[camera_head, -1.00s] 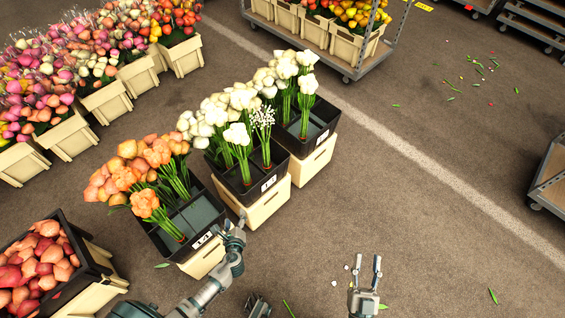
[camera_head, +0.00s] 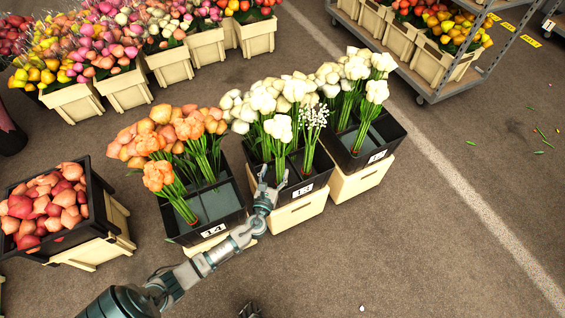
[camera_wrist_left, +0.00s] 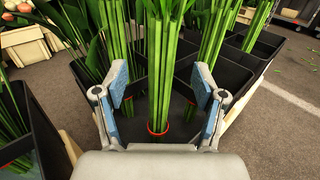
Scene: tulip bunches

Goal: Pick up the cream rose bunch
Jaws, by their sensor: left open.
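Cream-white bunches stand upright in the middle black crate (camera_head: 308,190). The front cream bunch (camera_head: 279,127) has its stems just beyond my left gripper (camera_head: 272,177), which is open at the crate's front edge. In the left wrist view, my left gripper (camera_wrist_left: 164,88) has its two blue-padded fingers apart, with a green stem bundle (camera_wrist_left: 158,70) tied by a red band standing between or just beyond them. The flower heads are out of the wrist view.
An orange bunch crate (camera_head: 205,205) stands to the left, and another crate with white flowers (camera_head: 376,150) to the right. A bunch with small white blooms (camera_head: 314,118) stands close by in the middle crate. A crate of pink-red blooms (camera_head: 95,215) is far left.

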